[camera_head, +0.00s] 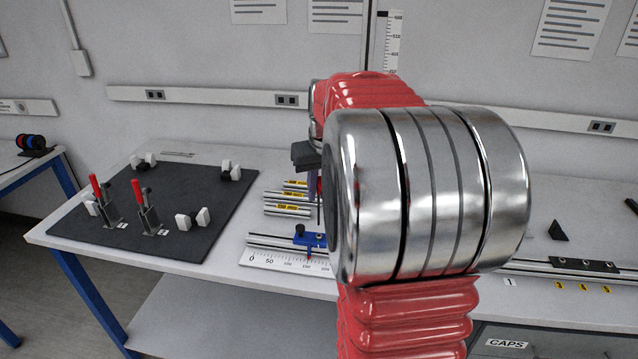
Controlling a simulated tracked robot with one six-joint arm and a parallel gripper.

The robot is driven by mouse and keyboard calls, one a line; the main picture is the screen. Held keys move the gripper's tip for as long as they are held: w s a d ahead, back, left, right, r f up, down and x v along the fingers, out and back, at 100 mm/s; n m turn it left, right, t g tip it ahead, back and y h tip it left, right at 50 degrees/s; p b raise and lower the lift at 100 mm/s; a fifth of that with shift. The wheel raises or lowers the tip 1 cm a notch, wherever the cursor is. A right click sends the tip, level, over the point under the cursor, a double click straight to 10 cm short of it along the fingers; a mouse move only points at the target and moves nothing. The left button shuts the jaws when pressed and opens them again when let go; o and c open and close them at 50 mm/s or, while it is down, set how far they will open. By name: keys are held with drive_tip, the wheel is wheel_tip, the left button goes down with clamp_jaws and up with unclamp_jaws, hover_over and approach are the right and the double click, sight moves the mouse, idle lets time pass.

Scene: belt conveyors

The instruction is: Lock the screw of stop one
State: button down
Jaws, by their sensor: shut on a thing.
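Stop one appears to be the blue stop (314,241) on the metal rail (270,242), with a ruler scale (285,262) along its front. A small black screw head or knob (300,229) stands on the stop's left side. A red pointer lies below the stop, over the scale. My gripper (313,178) shows only in part, above and behind the stop, left of my large arm joint. It is shut on a slim tool with a purple part and a thin dark shaft (319,208) pointing down. My arm hides the stop's right side; whether the tool touches the screw cannot be told.
Short metal profiles with yellow labels (287,210) lie behind the rail. A black board (165,222) with red-handled clamps (148,214) and white-ended parts is at left. Another rail with a black block (585,265) and numbered labels is at right. A wall stands close behind the bench.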

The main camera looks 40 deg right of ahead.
drive_tip(key=shift+f, duration=1.1)
drive_tip(key=shift+a+n+y, duration=0.1)
drive_tip(key=shift+n+y, duration=0.3)
drive_tip(key=shift+n, duration=1)
drive_tip(key=shift+a+n+y, duration=0.1)
drive_tip(key=shift+n+y, duration=0.3)
drive_tip(key=shift+n, duration=1)
drive_tip(key=shift+d+f, duration=0.1)
drive_tip(key=shift+f, duration=0.85)
